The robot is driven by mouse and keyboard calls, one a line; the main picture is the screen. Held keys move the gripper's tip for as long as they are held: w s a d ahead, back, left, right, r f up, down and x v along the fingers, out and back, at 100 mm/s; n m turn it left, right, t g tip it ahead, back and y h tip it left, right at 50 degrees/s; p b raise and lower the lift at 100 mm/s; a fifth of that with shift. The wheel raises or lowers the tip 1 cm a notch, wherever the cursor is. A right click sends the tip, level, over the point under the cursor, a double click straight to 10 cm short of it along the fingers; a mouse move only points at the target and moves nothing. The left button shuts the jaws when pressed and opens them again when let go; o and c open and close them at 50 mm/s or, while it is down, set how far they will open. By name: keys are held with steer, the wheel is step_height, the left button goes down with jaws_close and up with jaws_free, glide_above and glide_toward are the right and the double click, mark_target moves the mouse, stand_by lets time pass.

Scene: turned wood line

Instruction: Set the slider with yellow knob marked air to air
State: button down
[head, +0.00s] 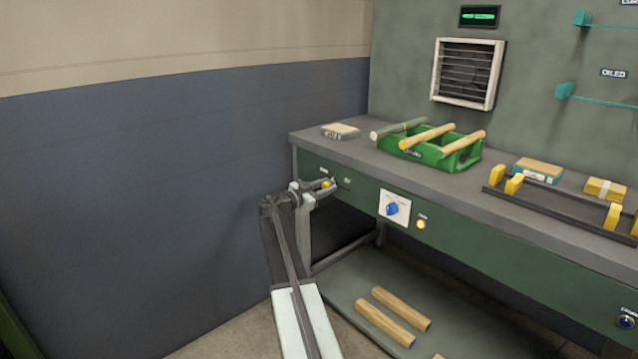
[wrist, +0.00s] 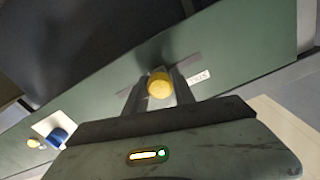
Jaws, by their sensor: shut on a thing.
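The yellow knob (head: 326,184) of the slider sits on the green front panel of the bench, near its left end. In the wrist view the yellow knob (wrist: 159,84) is between the two fingers of my gripper (wrist: 160,92), which is shut on it. My gripper (head: 328,186) reaches the panel from the left in the head view. Small labels lie on both sides of the slider; the one beside the knob in the wrist view (wrist: 199,76) is too blurred to read. The slider's track is mostly hidden by the knob and fingers.
A blue dial (head: 392,208) on a white plate and an orange button (head: 421,224) are to the right on the panel. A green rack (head: 430,152) with wooden rods stands on the bench top (head: 370,160). Wooden pieces (head: 385,322) lie on the lower shelf.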

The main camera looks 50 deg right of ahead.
steer(key=s, duration=0.7)
steer(key=shift+s+a+f, duration=0.1)
steer(key=shift+a, duration=0.15)
steer(key=c, duration=1.1)
jaws_free()
steer(key=shift+s, duration=0.1)
steer(key=shift+o, duration=0.2)
steer(key=shift+a, duration=0.15)
steer(key=a, duration=0.7)
steer(key=shift+w+a, duration=0.3)
steer(key=shift+w, duration=0.05)
